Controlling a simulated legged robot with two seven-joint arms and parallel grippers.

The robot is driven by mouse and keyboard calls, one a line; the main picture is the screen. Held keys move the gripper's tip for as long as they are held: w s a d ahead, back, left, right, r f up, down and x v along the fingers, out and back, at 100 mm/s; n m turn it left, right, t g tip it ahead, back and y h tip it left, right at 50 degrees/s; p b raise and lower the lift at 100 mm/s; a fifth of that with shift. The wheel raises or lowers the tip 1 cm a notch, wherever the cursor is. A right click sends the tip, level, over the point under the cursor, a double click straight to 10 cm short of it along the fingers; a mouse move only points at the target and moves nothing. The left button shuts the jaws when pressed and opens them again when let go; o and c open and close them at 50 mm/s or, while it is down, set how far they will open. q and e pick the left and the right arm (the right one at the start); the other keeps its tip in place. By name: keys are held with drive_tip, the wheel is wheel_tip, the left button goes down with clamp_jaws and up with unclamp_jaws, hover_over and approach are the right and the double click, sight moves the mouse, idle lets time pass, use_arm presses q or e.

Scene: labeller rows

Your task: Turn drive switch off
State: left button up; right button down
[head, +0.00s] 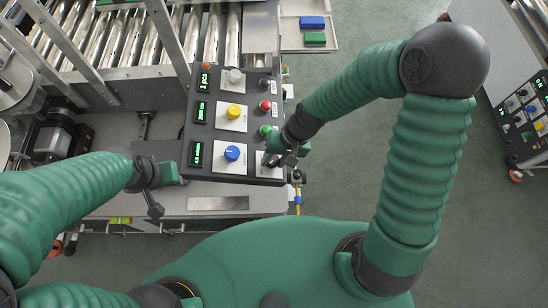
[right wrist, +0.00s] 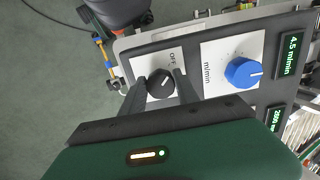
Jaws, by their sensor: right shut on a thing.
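The drive switch is a black knob (right wrist: 160,84) with a pale mark on a white plate labelled OFF, seen in the right wrist view. The control panel (head: 211,168) is dark grey and shows whole in the head view. My right gripper (right wrist: 160,92) is shut on the knob, one finger on each side of it. In the head view my right gripper (head: 274,160) is at the panel's lower right corner and hides the knob.
A blue dial (head: 232,153) is beside the switch, with a yellow dial (head: 234,111) and a grey dial (head: 235,77) above. Red (head: 265,105) and green (head: 265,130) buttons are close to my right gripper. A roller conveyor (head: 200,38) runs behind.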

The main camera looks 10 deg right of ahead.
drive_tip(key=shift+w, duration=0.15)
idle(0.3)
drive_tip(key=c, duration=0.9)
unclamp_jaws()
drive_tip(key=shift+d+r, duration=0.1)
drive_tip(key=p+v, duration=0.1)
drive_tip(key=v, duration=1.5)
drive_tip(key=shift+r, duration=0.25)
drive_tip(key=shift+d, duration=0.1)
drive_tip(key=s+d+f+n+t+h, duration=0.2)
drive_tip(key=s+d+f+h, duration=0.1)
drive_tip(key=d+f+h, duration=0.1)
drive_tip(key=shift+s+d+f, duration=0.3)
drive_tip(key=shift+d+f, duration=0.25)
drive_tip(key=shift+d, duration=0.15)
